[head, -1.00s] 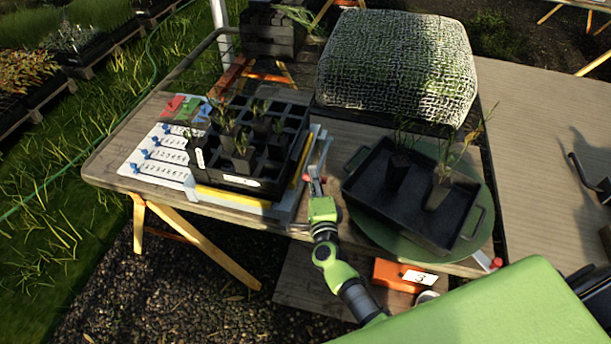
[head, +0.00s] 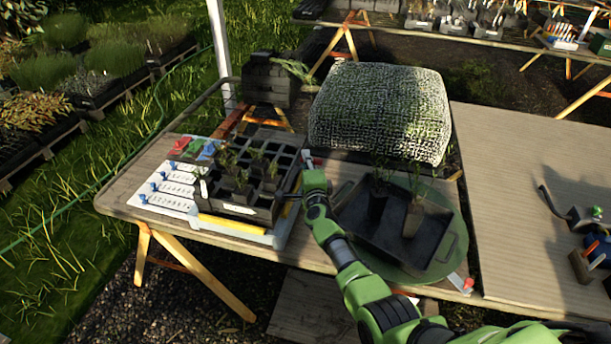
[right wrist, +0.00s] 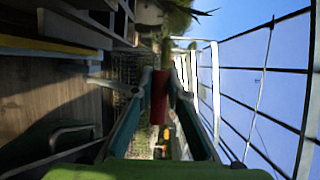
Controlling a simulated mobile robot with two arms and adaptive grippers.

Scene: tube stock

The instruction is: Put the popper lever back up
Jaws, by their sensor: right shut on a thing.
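The popper (head: 262,238) is a pale grey frame with a yellow bar at the table's front left. A black cell tray (head: 235,206) with several seedlings sits in it. My right gripper (head: 308,163) is at the popper's right side, raised above the table. In the right wrist view it is shut on the lever's red grip (right wrist: 159,96), which sits between the two fingertips. In the head view the gripper hides most of the lever. My left gripper is not in view.
A dark tray (head: 436,268) with two potted seedlings stands on a round green turntable (head: 455,222) right of my arm. A mesh-covered mound (head: 380,110) is behind. A numbered white board (head: 160,190) lies left of the popper. A wooden surface (head: 530,190) is at right.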

